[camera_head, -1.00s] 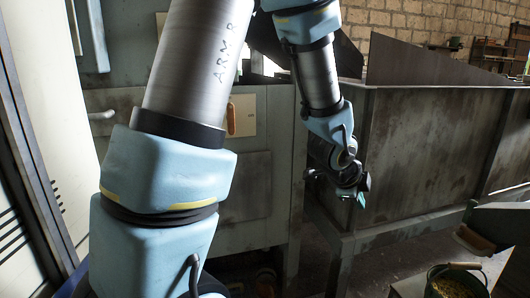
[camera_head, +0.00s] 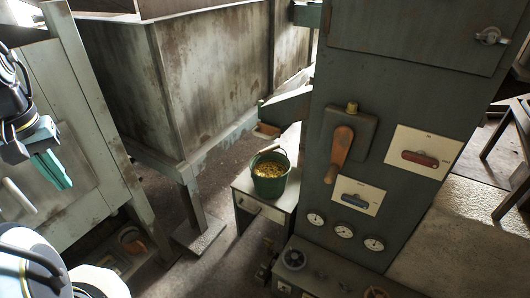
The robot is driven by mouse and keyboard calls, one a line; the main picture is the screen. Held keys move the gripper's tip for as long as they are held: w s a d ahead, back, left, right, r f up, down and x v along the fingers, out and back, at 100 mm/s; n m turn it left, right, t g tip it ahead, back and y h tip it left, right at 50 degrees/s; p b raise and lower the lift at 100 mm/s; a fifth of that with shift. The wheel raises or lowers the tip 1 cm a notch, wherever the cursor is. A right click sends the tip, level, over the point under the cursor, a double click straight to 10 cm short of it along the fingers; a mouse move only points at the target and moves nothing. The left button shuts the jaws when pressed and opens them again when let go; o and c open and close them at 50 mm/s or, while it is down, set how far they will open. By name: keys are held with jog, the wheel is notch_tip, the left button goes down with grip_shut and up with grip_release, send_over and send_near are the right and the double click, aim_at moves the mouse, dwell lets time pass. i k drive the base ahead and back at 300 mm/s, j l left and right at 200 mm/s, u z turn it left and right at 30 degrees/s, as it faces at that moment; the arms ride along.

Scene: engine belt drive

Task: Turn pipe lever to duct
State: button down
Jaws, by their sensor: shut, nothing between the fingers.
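A dark metal cabinet stands right of centre. On its front is a lever with an orange-brown handle (camera_head: 341,150), hanging down and slightly tilted from a dark box with a brass knob on top. Two pale plates beside it carry a red handle (camera_head: 420,158) and a dark blue handle (camera_head: 355,200), both lying nearly level. I cannot tell which of these is the pipe lever, and labels are too small to read. My gripper (camera_head: 52,170), with teal fingers, is at the left edge, far from the cabinet. It is shut and empty.
A green bucket (camera_head: 270,174) of yellowish grain stands on a small table (camera_head: 262,209) left of the cabinet. Round gauges (camera_head: 343,230) sit low on the cabinet. A large rusty bin (camera_head: 205,80) stands behind. Floor shows between bin and table.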

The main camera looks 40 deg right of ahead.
aim_at(356, 200)
jog(key=z, duration=1.3)
